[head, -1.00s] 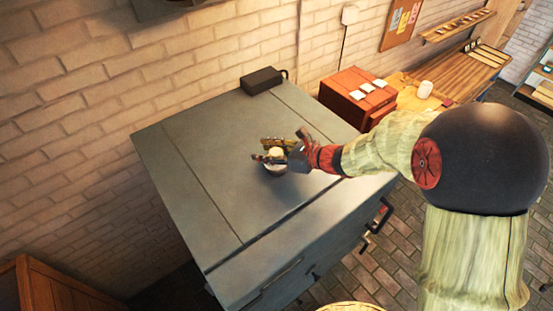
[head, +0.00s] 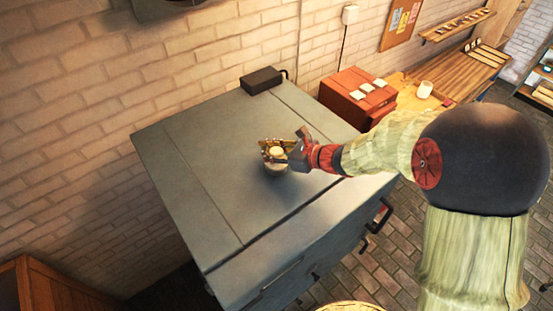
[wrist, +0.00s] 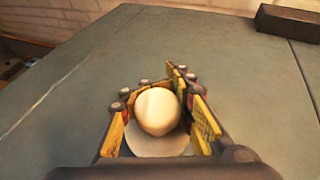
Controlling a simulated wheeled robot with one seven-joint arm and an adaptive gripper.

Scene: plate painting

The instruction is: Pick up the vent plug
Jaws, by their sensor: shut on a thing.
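The vent plug is a pale, cream-coloured piece with a rounded knob above a wider round base. In the head view the vent plug (head: 276,153) is at the middle of the grey kiln-like cabinet's top (head: 190,165). My gripper (head: 277,148) reaches it from the right, and its fingers are shut on the knob. In the wrist view the vent plug (wrist: 158,112) sits between the yellow-padded fingers of my gripper (wrist: 160,105), one on each side. The wide base shows below the knob. I cannot tell whether the base touches the top.
A dark box (head: 262,80) lies at the back edge of the cabinet top; it also shows in the wrist view (wrist: 288,22). A red-brown box (head: 357,98) with white tiles stands beyond to the right. A brick wall (head: 90,110) runs behind. The top around the plug is clear.

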